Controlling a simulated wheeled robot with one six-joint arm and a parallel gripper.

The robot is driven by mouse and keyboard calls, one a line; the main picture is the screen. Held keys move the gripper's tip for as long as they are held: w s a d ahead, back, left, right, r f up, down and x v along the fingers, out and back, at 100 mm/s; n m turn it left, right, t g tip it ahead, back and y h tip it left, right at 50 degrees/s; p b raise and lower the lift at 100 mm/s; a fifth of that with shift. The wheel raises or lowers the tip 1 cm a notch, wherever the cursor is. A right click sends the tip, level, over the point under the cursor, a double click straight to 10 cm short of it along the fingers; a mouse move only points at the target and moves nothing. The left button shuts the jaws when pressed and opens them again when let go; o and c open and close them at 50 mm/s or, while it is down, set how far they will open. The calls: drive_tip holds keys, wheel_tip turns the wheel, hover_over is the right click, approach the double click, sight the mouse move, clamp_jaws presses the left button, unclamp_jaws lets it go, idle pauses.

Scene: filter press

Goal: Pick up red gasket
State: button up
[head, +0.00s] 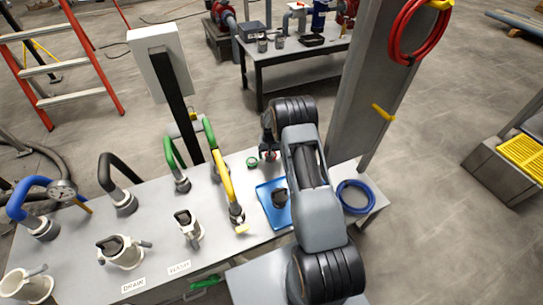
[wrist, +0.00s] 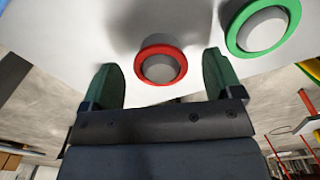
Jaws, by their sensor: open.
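The red gasket (wrist: 181,64) is a ring around a grey round post in the wrist view. It lies between the two dark green fingers of my gripper (wrist: 161,70), with a gap on each side. My gripper is open and holds nothing. In the head view my gripper (head: 269,148) is low over the far side of the grey table, and only a trace of red shows under it. The rest of the gasket is hidden there by my gripper.
A green gasket (wrist: 292,38) on a similar post is close beside the right finger. A blue tray (head: 265,205) with a dark object and a blue coiled hose (head: 355,197) are near my arm. A yellow-handled hose fitting (head: 224,180) stands left. A grey column (head: 362,90) rises behind.

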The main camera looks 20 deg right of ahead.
drive_tip(key=shift+f+b, duration=0.25)
drive_tip(key=shift+b, duration=0.1)
drive_tip(key=shift+c, duration=0.2)
drive_tip(key=c, duration=0.7)
